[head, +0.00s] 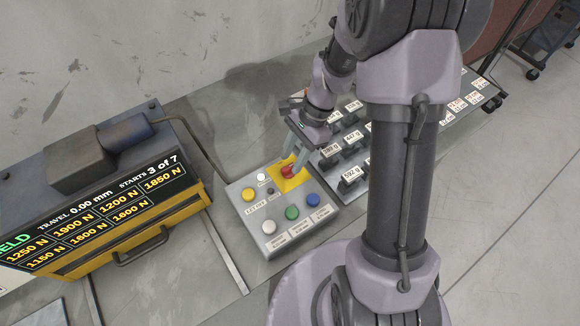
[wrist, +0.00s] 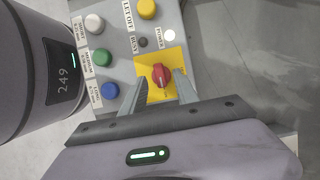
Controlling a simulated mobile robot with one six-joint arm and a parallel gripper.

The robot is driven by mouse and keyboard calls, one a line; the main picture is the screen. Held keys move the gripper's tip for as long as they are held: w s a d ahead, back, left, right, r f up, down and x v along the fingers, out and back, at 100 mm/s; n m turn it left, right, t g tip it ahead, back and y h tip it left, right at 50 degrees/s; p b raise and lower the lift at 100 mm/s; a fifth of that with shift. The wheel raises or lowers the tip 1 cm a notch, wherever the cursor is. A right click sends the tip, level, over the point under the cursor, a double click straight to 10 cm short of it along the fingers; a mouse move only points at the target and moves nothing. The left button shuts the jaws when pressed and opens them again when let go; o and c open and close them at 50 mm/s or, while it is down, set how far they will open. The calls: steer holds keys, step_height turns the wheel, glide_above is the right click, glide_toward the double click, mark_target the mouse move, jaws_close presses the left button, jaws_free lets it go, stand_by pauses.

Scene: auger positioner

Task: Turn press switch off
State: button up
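The press switch is a red rotary knob (wrist: 161,76) on a yellow plate (wrist: 143,57), on a grey control box (head: 245,231). In the head view the red knob (head: 288,170) is partly covered by my fingers. My gripper (wrist: 156,88) is over the knob, with one finger on each side of it. In the wrist view a gap shows between the fingers and the knob, so the gripper looks open around it. Whether a finger touches the knob cannot be told. The white power lamp (wrist: 168,36) next to the plate looks lit.
The box also carries yellow (head: 248,194), blue (head: 312,199), green (head: 292,212) and white (head: 268,227) buttons close to my gripper. A press unit with a display (head: 100,205) stands at left. Labelled weights (head: 350,174) stand in rows behind the box at right.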

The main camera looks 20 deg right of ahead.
mark_target(288, 170)
steer(key=shift+x, duration=1.2)
jaws_close()
